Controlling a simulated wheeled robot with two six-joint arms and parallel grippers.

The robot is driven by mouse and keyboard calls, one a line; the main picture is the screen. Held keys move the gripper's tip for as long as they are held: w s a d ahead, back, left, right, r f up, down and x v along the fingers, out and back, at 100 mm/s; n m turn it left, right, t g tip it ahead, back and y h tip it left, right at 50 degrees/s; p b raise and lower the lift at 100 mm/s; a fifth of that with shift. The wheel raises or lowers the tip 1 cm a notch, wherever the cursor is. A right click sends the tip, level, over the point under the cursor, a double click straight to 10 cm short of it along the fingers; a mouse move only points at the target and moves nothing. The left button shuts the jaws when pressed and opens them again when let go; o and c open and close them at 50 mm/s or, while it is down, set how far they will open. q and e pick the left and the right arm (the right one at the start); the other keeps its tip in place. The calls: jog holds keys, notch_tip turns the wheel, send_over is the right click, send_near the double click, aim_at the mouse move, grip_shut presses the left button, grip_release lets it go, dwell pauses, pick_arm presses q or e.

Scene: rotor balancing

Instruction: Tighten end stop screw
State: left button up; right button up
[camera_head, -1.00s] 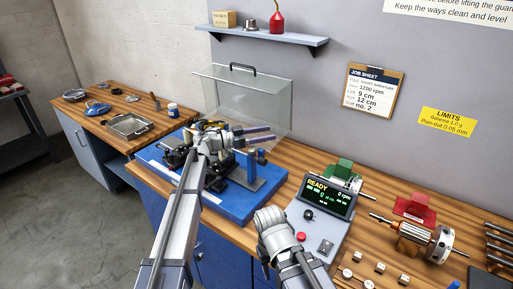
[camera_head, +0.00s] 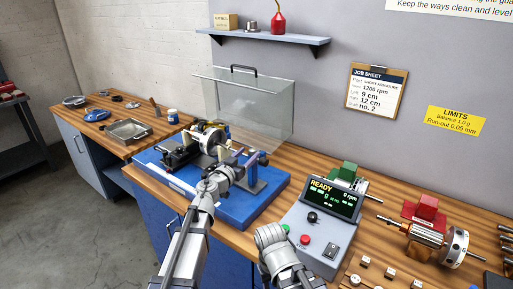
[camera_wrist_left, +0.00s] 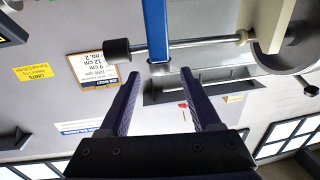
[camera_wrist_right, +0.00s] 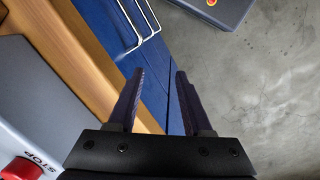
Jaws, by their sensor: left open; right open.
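The end stop shows in the left wrist view as a blue post (camera_wrist_left: 156,22) crossed by a thin screw rod (camera_wrist_left: 195,42).
The blue stand base (camera_head: 232,212) carries the rotor under a raised clear guard (camera_head: 245,105). The control box (camera_head: 318,225) reads READY, with a red stop button close to my right gripper. Another rotor (camera_head: 430,240) lies at right. Cabinet handles are below the bench edge.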

pick_arm(q)
jog(key=x, duration=0.7)
grip_shut()
dwell(0.4)
